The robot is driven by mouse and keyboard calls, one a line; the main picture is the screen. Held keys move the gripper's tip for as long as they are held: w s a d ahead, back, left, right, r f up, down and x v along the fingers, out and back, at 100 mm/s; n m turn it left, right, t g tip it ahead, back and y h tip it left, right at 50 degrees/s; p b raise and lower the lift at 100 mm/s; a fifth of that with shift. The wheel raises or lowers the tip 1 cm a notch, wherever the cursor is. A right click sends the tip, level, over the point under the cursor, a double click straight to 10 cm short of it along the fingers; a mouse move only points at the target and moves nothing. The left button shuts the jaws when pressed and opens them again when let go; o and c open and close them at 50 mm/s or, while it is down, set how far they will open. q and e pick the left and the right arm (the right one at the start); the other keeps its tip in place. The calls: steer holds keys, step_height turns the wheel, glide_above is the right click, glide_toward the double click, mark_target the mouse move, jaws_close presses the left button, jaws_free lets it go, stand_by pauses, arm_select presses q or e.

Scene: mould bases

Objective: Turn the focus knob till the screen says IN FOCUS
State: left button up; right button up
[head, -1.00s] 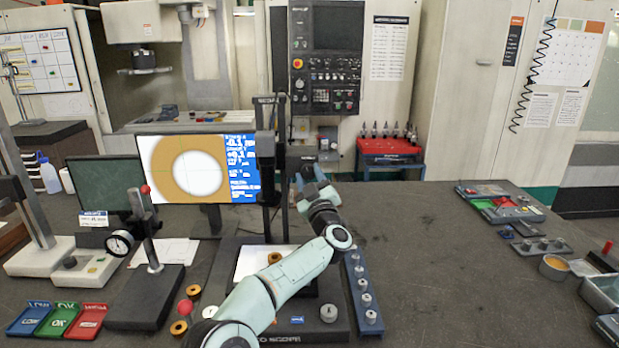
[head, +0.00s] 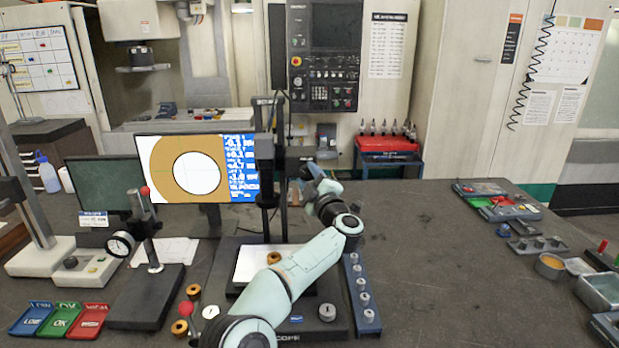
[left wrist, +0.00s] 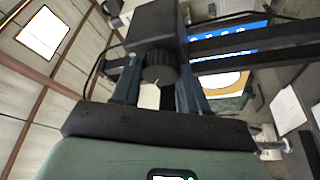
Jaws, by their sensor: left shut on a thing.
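The screen (head: 195,168) shows a brown ring with a white centre and crisp edges; its text on the blue panel is too small to read. My left gripper (head: 308,172) is at the right side of the scope's column (head: 268,185). In the left wrist view, the left gripper (left wrist: 158,88) has its two dark blue fingers on either side of the black ribbed focus knob (left wrist: 155,66), shut on it. In the head view the knob is not clearly visible. A brass ring part (head: 274,258) lies on the bright stage (head: 249,264). My right gripper is out of view.
A blue rack of pins (head: 361,295) stands right of the scope base. Left are a dial gauge stand (head: 150,270) and blue, green and red trays (head: 60,322). Trays of parts (head: 497,203) lie at the far right. The bench between is clear.

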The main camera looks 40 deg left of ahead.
arm_select(q)
steer(key=shift+r, duration=0.1)
steer(key=o, duration=1.1)
steer(key=shift+c, duration=0.2)
steer(key=v, duration=0.1)
steer(key=b+v, duration=0.1)
steer(key=v, duration=0.1)
steer(key=b+v, duration=0.1)
steer(key=shift+s+d+f, duration=0.1)
steer(key=shift+d+f, duration=0.2)
steer(key=shift+f, duration=0.1)
steer(key=b, duration=0.3)
glide_toward(308, 176)
steer(key=r+v, duration=0.1)
steer(key=v, duration=0.3)
steer(key=shift+s+d+f, duration=0.15)
steer(key=shift+s+f, duration=0.05)
steer(key=shift+f, duration=0.15)
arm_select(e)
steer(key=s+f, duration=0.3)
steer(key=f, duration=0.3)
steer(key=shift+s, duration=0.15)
